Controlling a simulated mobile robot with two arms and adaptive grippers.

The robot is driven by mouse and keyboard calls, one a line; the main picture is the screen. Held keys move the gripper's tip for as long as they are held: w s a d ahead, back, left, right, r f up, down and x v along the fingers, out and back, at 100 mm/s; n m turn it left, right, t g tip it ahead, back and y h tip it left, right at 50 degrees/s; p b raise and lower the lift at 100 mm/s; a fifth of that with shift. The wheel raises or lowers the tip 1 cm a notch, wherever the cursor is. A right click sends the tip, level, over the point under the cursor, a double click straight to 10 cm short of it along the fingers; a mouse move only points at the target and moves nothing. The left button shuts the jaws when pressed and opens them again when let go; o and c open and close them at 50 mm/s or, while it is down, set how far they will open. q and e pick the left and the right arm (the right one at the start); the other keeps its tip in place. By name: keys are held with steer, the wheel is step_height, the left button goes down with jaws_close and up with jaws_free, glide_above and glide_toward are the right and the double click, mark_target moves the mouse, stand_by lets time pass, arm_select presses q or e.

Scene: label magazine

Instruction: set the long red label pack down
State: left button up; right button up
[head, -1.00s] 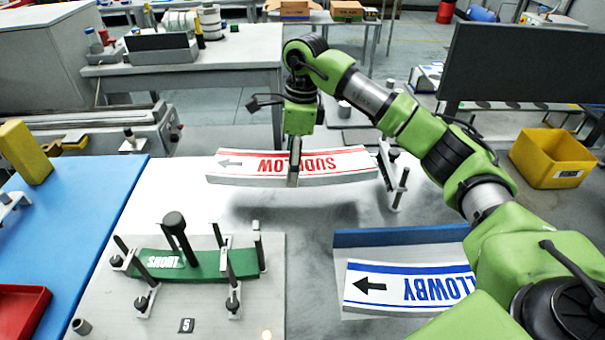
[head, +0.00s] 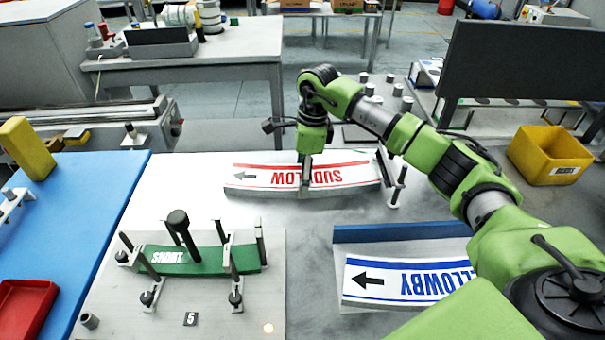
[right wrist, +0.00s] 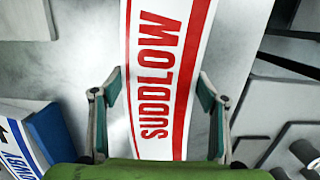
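The long red label pack (head: 345,176), white with red stripes and the word SUDDLOW, lies on the light grey table top. It also shows in the right wrist view (right wrist: 160,75). My right gripper (head: 304,178) is over its middle, pointing down. In the right wrist view its two fingers (right wrist: 160,90) stand on either side of the pack, with a narrow gap showing at each side, so it is open around the pack. My left gripper is not in view.
A green pack (head: 200,260) lies among posts on a plate at the front left. A blue-lettered pack (head: 400,281) lies by a blue rail (head: 400,233) at the front right. Clamp posts (head: 394,185) stand just right of the red pack. A yellow bin (head: 545,155) is further right.

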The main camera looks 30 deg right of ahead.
steer(key=o, duration=0.4)
steer(key=shift+r, duration=0.3)
steer(key=r, duration=0.4)
steer(key=d+r+b, duration=0.1)
steer(key=r, duration=0.2)
steer(key=r+b, duration=0.1)
steer(key=r, duration=0.3)
steer(key=shift+s+d+r, duration=0.15)
steer(key=shift+s+r, duration=0.15)
steer(key=shift+s, duration=0.05)
